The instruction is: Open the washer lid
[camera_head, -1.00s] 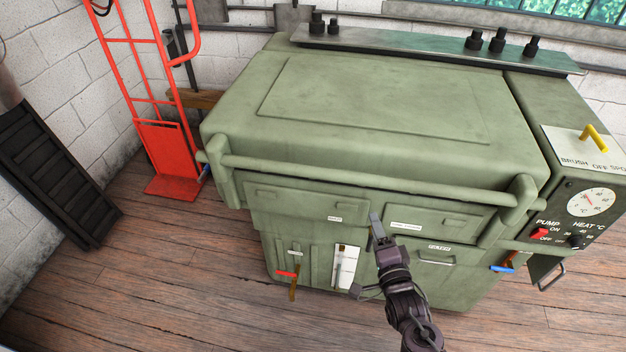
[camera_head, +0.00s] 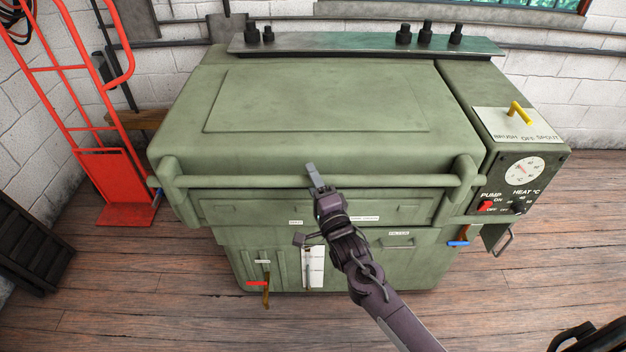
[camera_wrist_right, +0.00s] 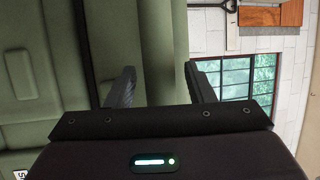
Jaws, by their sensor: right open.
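The washer (camera_head: 235,245) is a large green cabinet, and its broad lid (camera_head: 310,100) is shut. A green handle bar (camera_head: 230,181) runs across the lid's front edge. My right gripper (camera_head: 314,178) is open at the middle of this bar, fingers pointing toward it. In the right wrist view the bar (camera_wrist_right: 163,45) runs upright between the two spread fingers (camera_wrist_right: 160,88). I cannot tell whether either finger touches it. My left gripper is not in view.
A control panel with a dial (camera_head: 524,170) and a yellow lever (camera_head: 519,112) is on the washer's right. A red hand truck (camera_head: 102,180) stands at left. A metal shelf with black fittings (camera_head: 365,45) lies behind the lid. Wooden floor in front is mostly clear.

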